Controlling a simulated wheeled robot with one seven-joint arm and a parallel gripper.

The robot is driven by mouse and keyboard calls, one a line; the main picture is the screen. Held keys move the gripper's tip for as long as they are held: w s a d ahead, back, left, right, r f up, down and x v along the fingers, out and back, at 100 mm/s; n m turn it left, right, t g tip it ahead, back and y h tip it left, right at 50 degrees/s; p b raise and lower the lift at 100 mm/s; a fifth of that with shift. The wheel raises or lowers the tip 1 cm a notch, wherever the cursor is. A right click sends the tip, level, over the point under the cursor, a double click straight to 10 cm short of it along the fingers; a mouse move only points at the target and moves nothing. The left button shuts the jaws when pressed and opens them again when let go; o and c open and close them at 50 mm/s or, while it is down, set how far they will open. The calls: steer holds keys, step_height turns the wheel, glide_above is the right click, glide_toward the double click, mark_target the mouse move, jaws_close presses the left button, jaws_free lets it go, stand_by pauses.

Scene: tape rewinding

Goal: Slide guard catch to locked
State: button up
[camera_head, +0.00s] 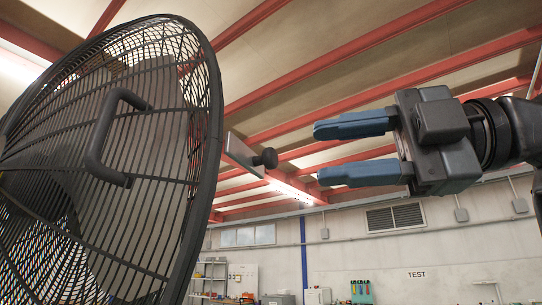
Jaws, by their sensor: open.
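A large round black wire guard (207,165) fills the left side of the head view, with a dark bow handle (100,140) on its face. At its right rim, a grey plate (242,152) sticks out with a dark knob (266,158), which looks like the guard catch. Whether it is locked cannot be told. My gripper (318,153) comes in from the right with two blue fingers, one above the other. The fingers are apart and empty, pointing left toward the knob. A gap shows between the fingertips and the knob.
A shelf rack (208,278) and a grey wall (400,255) with a vent (394,217) and a TEST sign (416,274) stand far behind. Red roof beams run overhead. The space between my fingers and the knob looks clear.

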mark_target(276, 159)
steer(key=p+x, duration=0.1)
steer(key=x, duration=0.6)
steer(key=shift+w+a+p, duration=0.15)
steer(key=shift+a+p, duration=0.1)
steer(key=shift+p, duration=0.05)
jaws_close()
